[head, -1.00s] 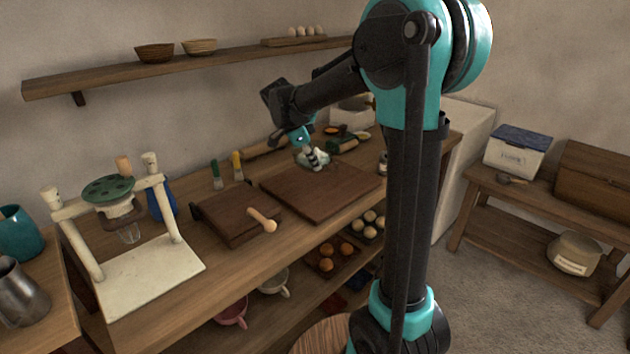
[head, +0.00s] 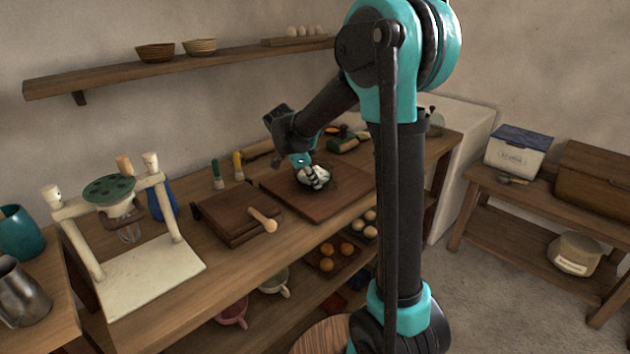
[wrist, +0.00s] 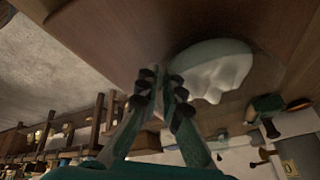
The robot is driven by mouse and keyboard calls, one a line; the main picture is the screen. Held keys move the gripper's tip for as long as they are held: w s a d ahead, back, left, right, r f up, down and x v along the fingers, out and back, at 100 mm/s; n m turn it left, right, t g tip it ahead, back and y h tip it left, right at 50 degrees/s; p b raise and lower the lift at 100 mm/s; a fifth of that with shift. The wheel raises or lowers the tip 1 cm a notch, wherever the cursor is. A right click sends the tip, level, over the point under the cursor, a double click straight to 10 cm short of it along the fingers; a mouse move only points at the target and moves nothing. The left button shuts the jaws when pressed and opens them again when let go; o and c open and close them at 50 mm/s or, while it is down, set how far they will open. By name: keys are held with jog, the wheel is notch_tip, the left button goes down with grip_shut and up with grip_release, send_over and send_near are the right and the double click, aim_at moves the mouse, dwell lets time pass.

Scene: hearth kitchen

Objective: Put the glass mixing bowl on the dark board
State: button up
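The glass mixing bowl (head: 316,180), clear with white contents, is over the middle of the large dark board (head: 297,204) in the head view. Whether it touches the board or hangs slightly above it, I cannot tell. My gripper (head: 304,168) is at its left rim. In the wrist view, my gripper (wrist: 161,84) has its fingers nearly together, with the bowl's edge at the fingertips; the bowl (wrist: 212,72) extends to the right of them. The dark board (wrist: 110,35) fills the upper part of that view. The fingers hide part of the rim.
Brushes (head: 238,167) and a rolling pin (head: 258,150) lie behind. The large board's front is bare.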

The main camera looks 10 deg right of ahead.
jog(key=o, duration=0.4)
jog(key=v, duration=1.2)
jog(key=s+d+f+n, duration=0.2)
jog(key=s+f, duration=0.1)
jog(key=s+d+f+n+y, duration=0.1)
jog(key=s+d+f+n, duration=0.2)
jog(key=s+d+f+n+y, duration=0.1)
jog(key=s+d+f+n, duration=0.2)
jog(key=shift+s, duration=0.3)
jog(key=s+d+f+n+y, duration=0.1)
jog(key=s+f+n, duration=0.2)
jog(key=s, duration=0.1)
jog(key=s+d+f+n+t+y, duration=0.1)
jog(key=s+f+n, duration=0.2)
jog(key=s+f, duration=0.1)
jog(key=s+d+f+n+t, duration=0.1)
jog(key=s+f+n, duration=0.3)
jog(key=s, duration=0.2)
jog(key=shift+s+d+y, duration=0.1)
jog(key=shift+d+y, duration=0.15)
jog(key=shift+y, duration=0.15)
